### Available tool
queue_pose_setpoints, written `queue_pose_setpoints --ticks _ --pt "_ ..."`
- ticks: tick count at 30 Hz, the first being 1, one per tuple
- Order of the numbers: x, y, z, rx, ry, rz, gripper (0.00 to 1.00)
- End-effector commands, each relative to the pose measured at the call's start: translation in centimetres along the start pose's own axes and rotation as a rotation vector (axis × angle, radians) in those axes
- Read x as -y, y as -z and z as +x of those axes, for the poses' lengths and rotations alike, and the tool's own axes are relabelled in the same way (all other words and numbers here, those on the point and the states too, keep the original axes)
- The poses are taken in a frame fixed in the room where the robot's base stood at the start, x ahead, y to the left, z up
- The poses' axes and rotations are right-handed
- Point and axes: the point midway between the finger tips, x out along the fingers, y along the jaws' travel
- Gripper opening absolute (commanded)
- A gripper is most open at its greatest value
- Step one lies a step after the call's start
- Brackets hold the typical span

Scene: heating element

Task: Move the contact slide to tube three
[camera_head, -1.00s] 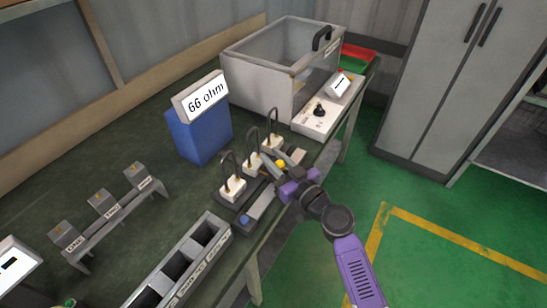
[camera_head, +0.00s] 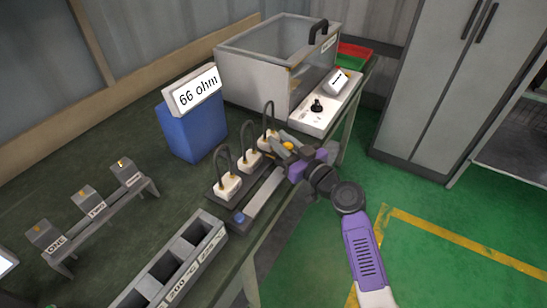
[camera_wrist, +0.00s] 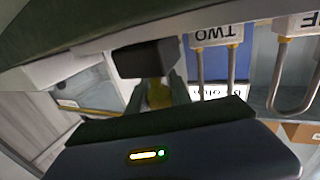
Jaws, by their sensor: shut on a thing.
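Three bent heating tubes stand on white blocks in a row: near tube (camera_head: 228,187), middle tube (camera_head: 248,160) and far tube (camera_head: 268,141). A grey rail (camera_head: 264,194) runs along their right side. My gripper (camera_head: 290,149) is shut on the contact slide, whose yellow part (camera_head: 288,146) shows near the far tube. In the wrist view, the yellow piece (camera_wrist: 156,93) sits between the fingers below a dark block (camera_wrist: 145,58). An upside-down TWO label (camera_wrist: 217,33) is right of it; another label (camera_wrist: 307,24) is cut off at the edge. The far tube's label is hidden.
A blue meter (camera_head: 194,125) reading 66 ohm stands behind the tubes. A clear-lidded tank (camera_head: 265,75) and a white control panel (camera_head: 325,106) lie beyond. A slotted rack (camera_head: 170,275) and a labelled stand (camera_head: 90,215) are nearer. The floor at right is clear.

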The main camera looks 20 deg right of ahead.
Motion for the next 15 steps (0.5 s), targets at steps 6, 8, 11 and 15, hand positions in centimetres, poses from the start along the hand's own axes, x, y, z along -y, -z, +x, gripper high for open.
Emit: queue_pose_setpoints --ticks 6,8,11,15 --pt "-2.8 -0.4 1.2 -0.004 -0.001 -0.001 0.0" --pt "-3.4 -0.4 1.5 -0.003 -0.001 -0.001 0.0" --pt "-4.0 -0.2 1.7 -0.001 0.001 0.0 0.0" --pt "-4.5 0.0 1.9 0.0 0.0 0.001 0.0"
